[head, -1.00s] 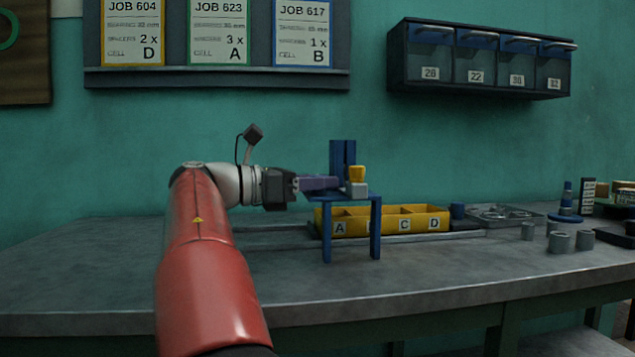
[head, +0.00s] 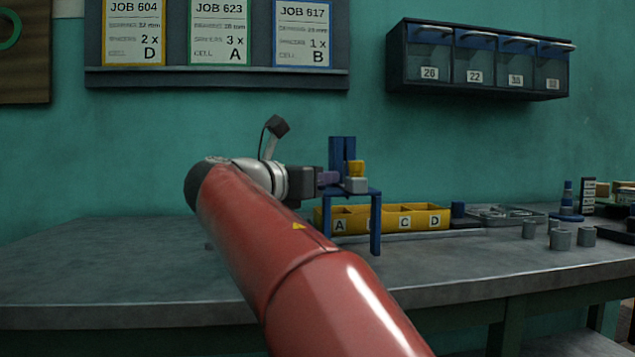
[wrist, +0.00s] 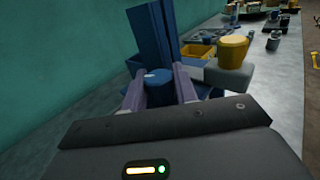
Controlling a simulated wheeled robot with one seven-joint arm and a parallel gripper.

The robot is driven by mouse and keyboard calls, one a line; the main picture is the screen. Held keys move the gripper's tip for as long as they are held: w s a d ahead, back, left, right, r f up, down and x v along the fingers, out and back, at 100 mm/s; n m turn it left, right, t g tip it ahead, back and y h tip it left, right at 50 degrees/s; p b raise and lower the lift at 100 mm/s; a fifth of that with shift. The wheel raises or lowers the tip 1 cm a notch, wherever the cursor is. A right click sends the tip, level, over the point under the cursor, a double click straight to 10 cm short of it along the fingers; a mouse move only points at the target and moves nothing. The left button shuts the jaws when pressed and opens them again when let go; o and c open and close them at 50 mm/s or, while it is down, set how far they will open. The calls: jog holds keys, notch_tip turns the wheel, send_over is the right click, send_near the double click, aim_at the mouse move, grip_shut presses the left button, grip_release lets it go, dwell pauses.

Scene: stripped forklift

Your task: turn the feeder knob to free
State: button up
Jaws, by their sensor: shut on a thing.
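The feeder is a blue stand (head: 376,225) with a tall blue column (head: 342,152). A grey block (head: 356,186) with a yellow cylinder (head: 356,168) on it sits at the stand's top. In the wrist view, a round blue knob (wrist: 158,76) stands between my purple fingers, in front of the blue column (wrist: 152,35). My gripper (wrist: 160,88) is shut on this knob, one finger on each side. In the head view my gripper (head: 329,178) reaches the stand from the left, and the knob cannot be made out. I cannot read any marking for the knob's setting.
A yellow bin (head: 433,219) with lettered cells stands behind and right of the stand on the grey bench (head: 120,265). Several grey cylinders (head: 558,239) stand at the right. A drawer rack (head: 480,60) hangs above. The bench's left part is clear.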

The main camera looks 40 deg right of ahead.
jog(key=n+t+y, duration=0.1)
jog(key=n+t, duration=0.1)
jog(key=t, duration=0.2)
jog(key=shift+s+r+n+p, duration=0.1)
jog(key=shift+n+p, duration=0.2)
jog(key=shift+n+t+y+p, duration=0.65)
jog(key=shift+n+t+y, duration=0.75)
jog(key=shift+t, duration=0.6)
jog(key=o, duration=0.9)
jog(key=shift+o, duration=0.2)
jog(key=v, duration=0.7)
jog(key=shift+s+a, duration=0.2)
jog(key=shift+a, duration=0.05)
